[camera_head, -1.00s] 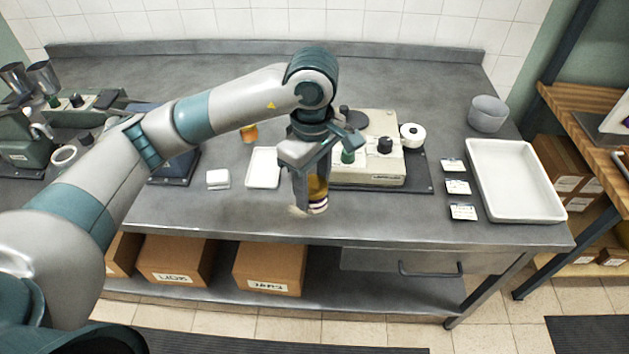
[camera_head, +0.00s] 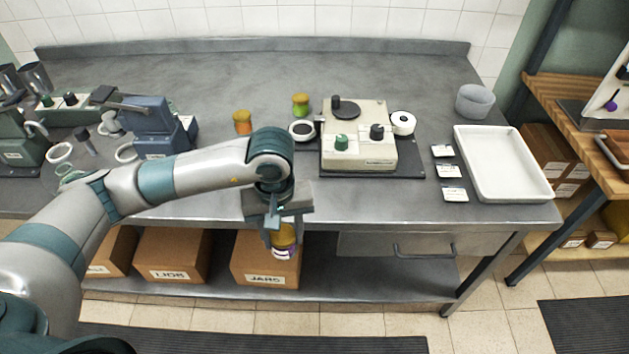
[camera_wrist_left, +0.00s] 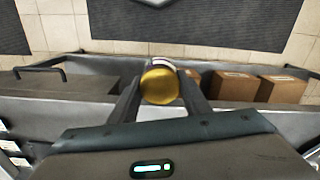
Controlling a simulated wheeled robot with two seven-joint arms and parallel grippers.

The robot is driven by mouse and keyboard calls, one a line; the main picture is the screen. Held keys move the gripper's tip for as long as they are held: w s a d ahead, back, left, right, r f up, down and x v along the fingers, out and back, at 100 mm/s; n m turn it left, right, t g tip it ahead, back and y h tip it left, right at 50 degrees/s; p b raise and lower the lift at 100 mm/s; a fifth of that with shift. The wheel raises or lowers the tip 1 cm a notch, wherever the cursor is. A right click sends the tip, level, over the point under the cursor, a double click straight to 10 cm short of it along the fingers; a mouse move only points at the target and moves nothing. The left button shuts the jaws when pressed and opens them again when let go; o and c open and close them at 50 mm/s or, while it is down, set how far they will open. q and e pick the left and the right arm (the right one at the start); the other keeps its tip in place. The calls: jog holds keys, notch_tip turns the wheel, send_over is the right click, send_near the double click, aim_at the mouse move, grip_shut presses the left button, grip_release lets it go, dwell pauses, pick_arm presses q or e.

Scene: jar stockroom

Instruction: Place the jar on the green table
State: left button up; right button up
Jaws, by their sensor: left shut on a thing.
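My left gripper (camera_head: 283,230) is shut on a jar (camera_head: 285,238) with a yellow-gold lid and a pale label. The jar hangs in front of the steel bench's front edge, above the lower shelf. In the left wrist view the jar's gold lid (camera_wrist_left: 160,87) sits between the two fingers of the left gripper (camera_wrist_left: 161,90). No green table shows in either view. My right gripper is not in view.
The steel bench (camera_head: 400,215) carries a beige device (camera_head: 360,150), a white tray (camera_head: 505,165), small cards and two other jars (camera_head: 243,122). Cardboard boxes (camera_head: 265,258) stand on the shelf below. A wooden-topped table (camera_head: 565,110) stands at the right.

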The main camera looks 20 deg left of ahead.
pick_arm(q)
jog(key=s+a+f+m, duration=0.2)
jog(key=s+f+m, duration=0.1)
jog(key=f+m, duration=0.2)
jog(key=shift+s+f, duration=0.4)
